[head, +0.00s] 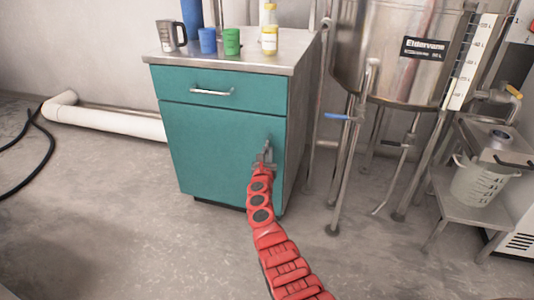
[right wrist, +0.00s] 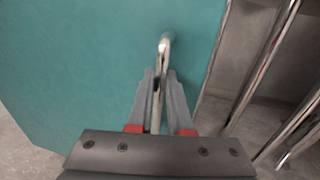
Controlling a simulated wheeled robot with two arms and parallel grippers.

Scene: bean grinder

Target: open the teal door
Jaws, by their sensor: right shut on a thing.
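The teal door (head: 215,155) is the lower front of a cabinet, below a teal drawer (head: 225,91). It looks shut in the head view. It fills the left of the right wrist view (right wrist: 90,75). My right gripper (head: 265,155) is at the door's right side. Its fingers (right wrist: 160,95) are shut on the door handle (right wrist: 163,52), a shiny vertical metal bar whose upper end shows beyond the fingertips. The handle's lower part is partly hidden by my gripper. My left gripper is not in view.
A steel tank (head: 395,50) on metal legs stands right of the cabinet, with a blue-handled valve (head: 336,116) close by. Cups and bottles stand on the cabinet's metal top (head: 270,64). A white pipe (head: 110,120) runs along the wall at left. The floor (head: 120,220) before the door is clear.

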